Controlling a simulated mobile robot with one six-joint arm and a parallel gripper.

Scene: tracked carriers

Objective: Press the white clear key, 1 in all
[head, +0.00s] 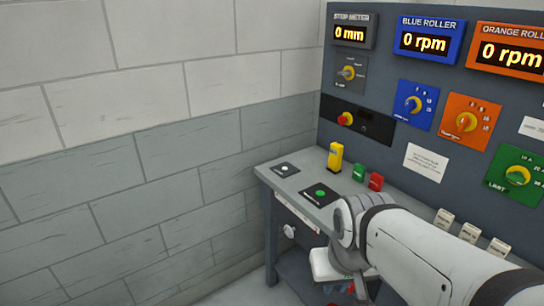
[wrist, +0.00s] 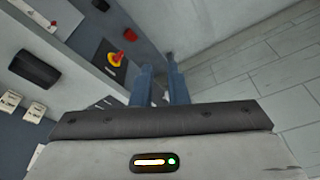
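The white clear key (head: 284,168) is a small round white button on a dark plate at the far left end of the desk top. It appears unobstructed in the head view. I cannot make it out in the wrist view. My gripper (head: 328,265) hangs low in front of the desk, below the desk top and to the right of the key, well apart from it. The wrist view shows its dark crossbar and pale body with a lit indicator.
A green button (head: 320,194) sits nearer on the desk, with a yellow block (head: 335,157) and green and red blocks behind. The upright panel carries dials, displays and a red stop knob (head: 345,119).

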